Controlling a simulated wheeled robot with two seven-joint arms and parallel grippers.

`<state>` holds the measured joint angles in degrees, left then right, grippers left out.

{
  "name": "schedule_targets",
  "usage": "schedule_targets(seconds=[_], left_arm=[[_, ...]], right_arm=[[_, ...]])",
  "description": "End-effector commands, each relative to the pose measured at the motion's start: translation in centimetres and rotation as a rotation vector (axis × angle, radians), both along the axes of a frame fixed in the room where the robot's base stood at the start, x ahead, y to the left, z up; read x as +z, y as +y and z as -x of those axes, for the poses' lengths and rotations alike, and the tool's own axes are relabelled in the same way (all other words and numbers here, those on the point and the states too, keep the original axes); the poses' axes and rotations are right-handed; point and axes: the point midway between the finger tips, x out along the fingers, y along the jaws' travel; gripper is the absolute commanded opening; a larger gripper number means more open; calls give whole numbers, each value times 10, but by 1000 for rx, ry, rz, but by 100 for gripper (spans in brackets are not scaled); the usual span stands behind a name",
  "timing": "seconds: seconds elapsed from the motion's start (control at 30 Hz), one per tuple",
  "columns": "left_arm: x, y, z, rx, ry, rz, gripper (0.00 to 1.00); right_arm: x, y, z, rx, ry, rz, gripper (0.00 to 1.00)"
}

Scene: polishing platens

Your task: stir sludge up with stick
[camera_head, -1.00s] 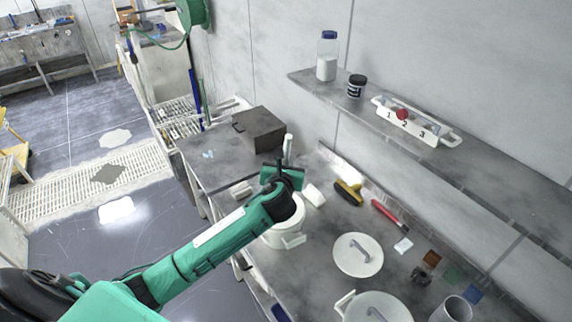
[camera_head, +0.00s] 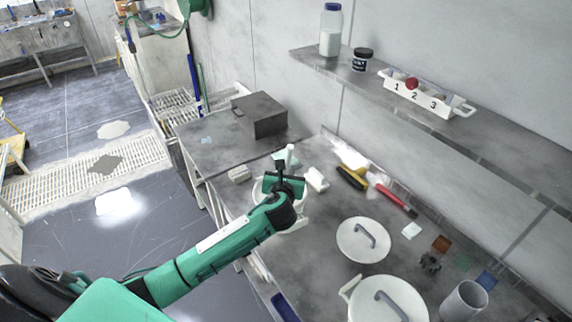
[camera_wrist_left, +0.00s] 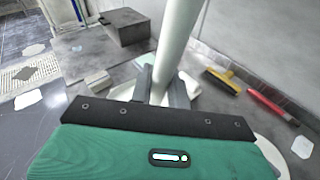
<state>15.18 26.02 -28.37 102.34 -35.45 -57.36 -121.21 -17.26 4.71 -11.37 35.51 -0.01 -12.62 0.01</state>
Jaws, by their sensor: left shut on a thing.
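My left gripper (camera_head: 284,184) is over the white bucket (camera_head: 297,222) on the bench, shut on a pale stick (camera_head: 290,156). The stick's upper end rises above the fingers; its lower part is hidden by the gripper. In the left wrist view the stick (camera_wrist_left: 176,45) stands between the two dark fingers (camera_wrist_left: 160,88), tilted a little. Part of the bucket's white rim (camera_wrist_left: 125,92) shows behind them. The sludge inside is hidden. My right gripper is not in view.
Two white lids or lidded pots, (camera_head: 362,240) and (camera_head: 388,302), are to the right of the bucket. A yellow brush (camera_head: 352,177), a red-handled tool (camera_head: 396,201) and a grey cup (camera_head: 463,300) lie or stand nearby. A dark box (camera_head: 259,115) is behind; a shelf (camera_head: 480,130) runs above.

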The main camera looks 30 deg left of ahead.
Motion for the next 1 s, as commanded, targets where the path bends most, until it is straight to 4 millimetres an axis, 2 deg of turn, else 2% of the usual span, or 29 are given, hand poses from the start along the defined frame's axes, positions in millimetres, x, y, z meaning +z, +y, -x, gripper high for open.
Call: schedule_targets(seconds=[0.03, 0.3, 0.5, 1.0], left_arm=[[-10, 0, 0, 0, 1, -2, 0], [-47, 0, 0, 0, 2, -2, 0], [-64, 0, 0, 0, -1, -1, 0], [-70, 0, 0, 0, -1, 0, 0]], right_arm=[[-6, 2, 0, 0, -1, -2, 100], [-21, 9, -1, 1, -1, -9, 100], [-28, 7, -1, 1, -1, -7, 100], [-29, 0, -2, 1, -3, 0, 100]])
